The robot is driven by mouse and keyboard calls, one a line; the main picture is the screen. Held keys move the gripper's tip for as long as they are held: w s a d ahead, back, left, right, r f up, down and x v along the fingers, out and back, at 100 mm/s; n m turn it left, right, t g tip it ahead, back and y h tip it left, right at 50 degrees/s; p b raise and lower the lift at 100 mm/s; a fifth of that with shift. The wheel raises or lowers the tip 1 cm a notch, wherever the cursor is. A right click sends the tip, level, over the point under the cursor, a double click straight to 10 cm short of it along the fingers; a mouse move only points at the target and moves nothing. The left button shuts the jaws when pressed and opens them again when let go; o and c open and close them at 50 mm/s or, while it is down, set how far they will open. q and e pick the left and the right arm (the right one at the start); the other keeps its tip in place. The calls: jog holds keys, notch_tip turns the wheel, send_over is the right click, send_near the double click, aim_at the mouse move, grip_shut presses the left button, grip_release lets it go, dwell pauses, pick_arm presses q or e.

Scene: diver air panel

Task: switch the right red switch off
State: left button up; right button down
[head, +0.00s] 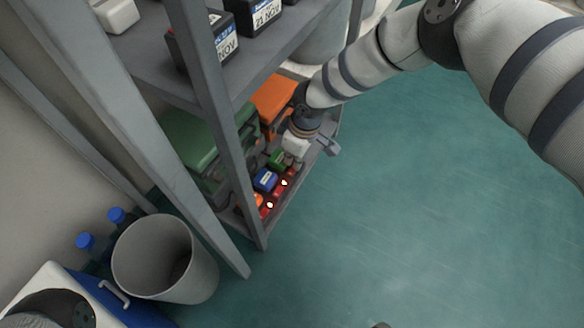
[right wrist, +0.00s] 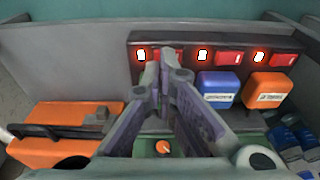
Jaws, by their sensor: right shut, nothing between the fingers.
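A dark panel (right wrist: 120,58) on the low shelf carries three red switches, each with a glowing lamp beside it. In the right wrist view, one red switch (right wrist: 283,60) is at the far right and another is in the middle (right wrist: 228,58). The third, at the left, is mostly hidden behind my fingers. In the head view, the red switches (head: 278,190) line the shelf's front edge. My right gripper (head: 329,147) is shut and empty, at the far end of this row. Its fingertips (right wrist: 167,62) overlap the left switch in the wrist view; I cannot tell whether they touch it.
Small blue (right wrist: 219,88) and orange (right wrist: 268,90) boxes stand beside the panel. A green case (head: 190,140) and an orange case (head: 272,98) are on the same shelf. A shelf post (head: 222,110) stands in front. A grey bin (head: 135,262) is at lower left; open floor (head: 420,220) lies right.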

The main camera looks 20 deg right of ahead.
jog(key=shift+f, duration=0.1)
notch_tip(320, 180, up, 3)
jog(key=shift+p, duration=1.25)
jog(key=shift+r+p, duration=1.3)
jog(key=shift+r, duration=0.75)
